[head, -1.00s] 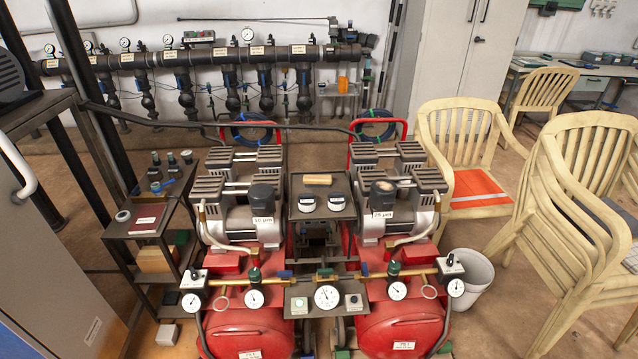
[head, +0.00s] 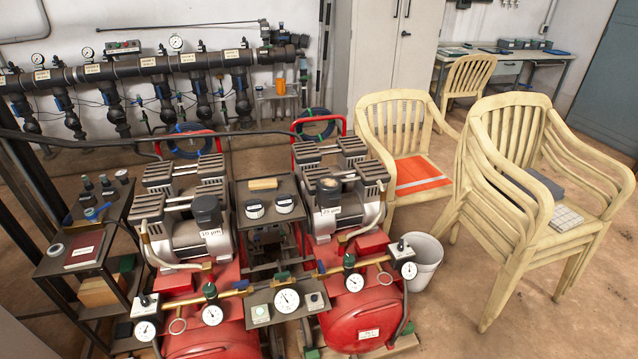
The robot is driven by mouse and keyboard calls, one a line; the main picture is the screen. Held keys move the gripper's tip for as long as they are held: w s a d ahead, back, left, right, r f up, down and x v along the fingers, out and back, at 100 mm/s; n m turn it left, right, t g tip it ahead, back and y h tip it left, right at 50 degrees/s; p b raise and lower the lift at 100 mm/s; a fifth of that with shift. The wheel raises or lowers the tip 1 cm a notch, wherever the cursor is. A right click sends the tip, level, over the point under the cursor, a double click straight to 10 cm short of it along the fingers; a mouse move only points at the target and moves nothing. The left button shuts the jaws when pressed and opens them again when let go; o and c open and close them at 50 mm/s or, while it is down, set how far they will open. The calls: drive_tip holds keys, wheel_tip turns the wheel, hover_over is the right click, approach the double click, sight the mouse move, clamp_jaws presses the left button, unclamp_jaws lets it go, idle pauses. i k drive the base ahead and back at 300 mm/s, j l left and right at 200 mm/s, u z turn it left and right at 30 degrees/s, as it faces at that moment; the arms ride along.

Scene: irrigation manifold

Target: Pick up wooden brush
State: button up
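A small light-wood block, which looks like the wooden brush (head: 263,184), lies flat near the back of a dark metal stand (head: 270,229) between two red compressors. Bristles cannot be made out at this size. My gripper is not in view, and nothing is seen touching the block.
The left compressor (head: 215,335) and right compressor (head: 362,318) flank the stand. A gauge bar (head: 262,287) crosses in front. A dark shelf (head: 75,262) stands at left. A white bucket (head: 424,262) and cream chairs (head: 500,170) are at right. Bare floor (head: 570,310) lies at front right.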

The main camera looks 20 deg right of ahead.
sight(265, 185)
drive_tip(key=i+j, duration=0.25)
drive_tip(key=i, duration=0.15)
drive_tip(key=i+j, duration=0.2)
drive_tip(key=i, duration=0.25)
drive_tip(key=i+j, duration=0.25)
drive_tip(key=i, duration=0.65)
